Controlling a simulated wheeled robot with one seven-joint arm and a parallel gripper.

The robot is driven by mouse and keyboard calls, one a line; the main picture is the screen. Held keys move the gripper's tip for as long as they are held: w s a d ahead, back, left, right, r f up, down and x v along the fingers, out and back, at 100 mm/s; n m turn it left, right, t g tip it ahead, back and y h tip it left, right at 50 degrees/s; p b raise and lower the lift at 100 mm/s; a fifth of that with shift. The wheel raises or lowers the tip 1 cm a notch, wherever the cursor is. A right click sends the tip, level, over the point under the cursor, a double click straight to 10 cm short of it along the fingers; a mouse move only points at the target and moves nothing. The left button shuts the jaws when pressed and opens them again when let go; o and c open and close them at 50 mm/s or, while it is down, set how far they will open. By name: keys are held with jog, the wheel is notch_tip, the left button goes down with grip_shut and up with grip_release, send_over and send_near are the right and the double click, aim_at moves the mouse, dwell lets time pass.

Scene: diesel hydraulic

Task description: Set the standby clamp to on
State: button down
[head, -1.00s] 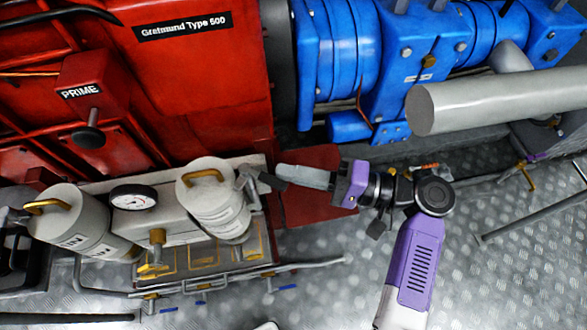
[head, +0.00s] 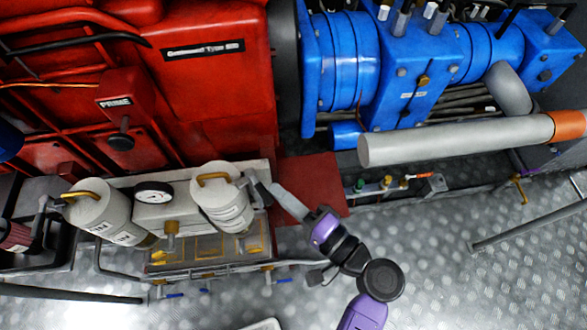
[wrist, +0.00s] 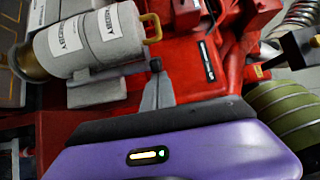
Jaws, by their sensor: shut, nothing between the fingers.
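A grey canister (head: 219,205) with a brass-coloured handle (head: 214,178) stands at the right end of the filter unit in the head view. In the wrist view a grey canister (wrist: 95,45) carries white labels that seem to read STANDBY, with a yellow handle (wrist: 152,27) at its end. I cannot tell for sure which part is the standby clamp or how it is set. My gripper (head: 276,189) is shut and empty, just right of the right canister. In the wrist view my gripper (wrist: 155,68) appears apart from the yellow handle, below it.
A second canister (head: 100,212) and a gauge (head: 153,194) stand left. The red engine (head: 215,90) is behind, with a PRIME knob (head: 121,142). Blue machinery (head: 385,75) and a thick grey pipe (head: 440,143) lie right. Metal floor (head: 450,270) is open in front.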

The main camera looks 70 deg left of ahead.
jog(key=s+m+t, duration=0.1)
jog(key=t, duration=0.1)
jog(key=d+m+t+y, duration=0.1)
jog(key=s+m+t+p, duration=0.1)
jog(key=t, duration=0.1)
jog(key=shift+s+d+m+t+y, duration=0.15)
jog(key=shift+s+m+t+y, duration=0.15)
jog(key=shift+s+m, duration=0.1)
jog(key=shift+s, duration=0.55)
